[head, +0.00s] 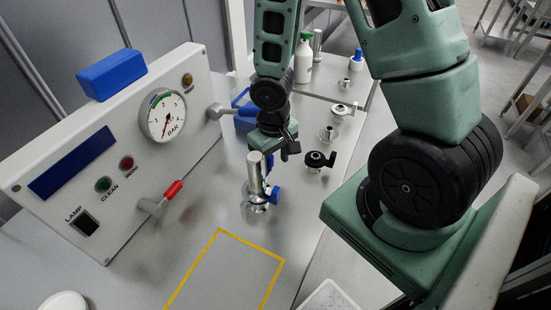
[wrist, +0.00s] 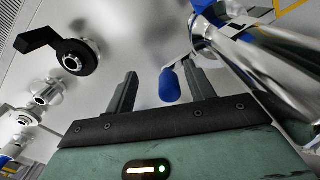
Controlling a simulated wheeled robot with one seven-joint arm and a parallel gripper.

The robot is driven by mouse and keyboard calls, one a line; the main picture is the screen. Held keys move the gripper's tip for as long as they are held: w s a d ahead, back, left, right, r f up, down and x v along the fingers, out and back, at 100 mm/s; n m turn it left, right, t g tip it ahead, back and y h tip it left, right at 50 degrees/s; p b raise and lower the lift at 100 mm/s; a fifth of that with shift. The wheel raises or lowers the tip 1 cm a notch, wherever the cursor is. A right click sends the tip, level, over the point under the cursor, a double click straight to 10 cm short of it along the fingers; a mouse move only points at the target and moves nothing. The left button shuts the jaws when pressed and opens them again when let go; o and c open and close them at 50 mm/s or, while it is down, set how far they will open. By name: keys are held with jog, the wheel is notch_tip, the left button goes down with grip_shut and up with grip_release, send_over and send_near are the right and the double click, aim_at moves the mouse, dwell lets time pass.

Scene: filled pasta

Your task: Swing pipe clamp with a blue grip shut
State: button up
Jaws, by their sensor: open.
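The pipe clamp with a blue grip (head: 273,195) sits around the lower part of an upright shiny pipe (head: 254,172) on the steel bench. In the wrist view the blue grip (wrist: 169,86) shows between the two fingers as pictured, nearer the right finger; contact with it cannot be made out. The shiny pipe (wrist: 265,55) runs across the right of that view. My gripper (wrist: 163,78) is open and empty. In the head view my gripper (head: 290,145) is just behind the pipe, its fingers partly hidden. How far the clamp stands open cannot be told.
A panel with a gauge (head: 163,115) and a red-handled lever (head: 172,190) stands at left. A black-handled fitting (head: 319,160) and small metal fittings (head: 328,134) lie behind at right. A white bottle (head: 303,60) stands farther back. A yellow-outlined area (head: 222,232) in front is clear.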

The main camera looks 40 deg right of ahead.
jog(key=r+p, duration=0.1)
jog(key=r, duration=0.1)
jog(key=a+r+p, duration=0.1)
jog(key=r+p, duration=0.1)
jog(key=shift+w, duration=0.1)
jog(key=shift+a+r+p, duration=0.1)
jog(key=shift+r+p, duration=0.35)
jog(key=shift+r, duration=0.05)
jog(key=r+p, duration=0.2)
jog(key=shift+d+r+p, duration=0.2)
jog(key=shift+r+p, duration=0.15)
jog(key=shift+d, duration=0.1)
